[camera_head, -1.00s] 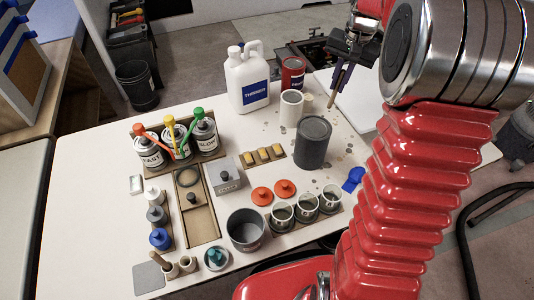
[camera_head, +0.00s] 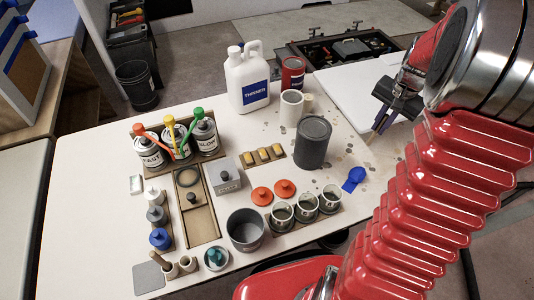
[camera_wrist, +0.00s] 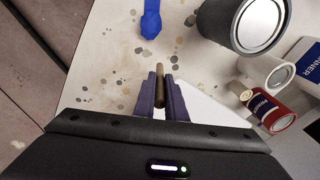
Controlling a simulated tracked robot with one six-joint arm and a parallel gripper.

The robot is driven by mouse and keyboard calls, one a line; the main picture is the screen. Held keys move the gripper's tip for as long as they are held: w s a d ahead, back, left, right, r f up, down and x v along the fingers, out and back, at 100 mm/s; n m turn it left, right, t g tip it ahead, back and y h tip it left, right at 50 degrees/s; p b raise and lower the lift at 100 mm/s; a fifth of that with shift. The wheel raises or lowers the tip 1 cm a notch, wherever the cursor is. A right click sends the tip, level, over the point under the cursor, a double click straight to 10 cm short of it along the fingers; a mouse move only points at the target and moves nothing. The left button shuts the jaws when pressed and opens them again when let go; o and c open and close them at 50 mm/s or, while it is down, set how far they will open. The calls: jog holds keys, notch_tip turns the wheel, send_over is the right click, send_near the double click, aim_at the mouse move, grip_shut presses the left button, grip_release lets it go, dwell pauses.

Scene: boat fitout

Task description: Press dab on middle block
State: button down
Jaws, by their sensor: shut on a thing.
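My gripper (camera_head: 383,118) is shut on a thin brown stick, seen end-on between the purple fingers (camera_wrist: 161,95) in the wrist view. The stick (camera_wrist: 160,84) points down over the right part of the table in the head view, clear of other objects. I cannot tell what the stick's tip carries.
A dark grey can (camera_head: 313,142) stands between my gripper and the blocks. A blue scoop-like item (camera_head: 353,179) lies near the table's right side. The speckled table patch is partly bare.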

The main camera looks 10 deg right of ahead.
dwell(0.3)
jog(key=shift+a+r, duration=0.1)
jog(key=shift+r, duration=0.25)
jog(key=w+a+r+n, duration=0.2)
jog(key=w+a+r, duration=0.3)
jog(key=w, duration=0.2)
jog(key=w+a+r+n, duration=0.2)
jog(key=w+a, duration=0.2)
jog(key=a, duration=0.4)
jog(key=w+a+r+n, duration=0.2)
jog(key=w+a, duration=0.2)
jog(key=a, duration=0.5)
jog(key=w+a+r+n+y, duration=0.1)
jog(key=w+a+r+n, duration=0.1)
jog(key=a, duration=0.7)
jog(key=w+r, duration=0.1)
jog(key=w, duration=0.1)
jog(key=shift+w+a+g, duration=0.15)
jog(key=shift+w+g, duration=0.15)
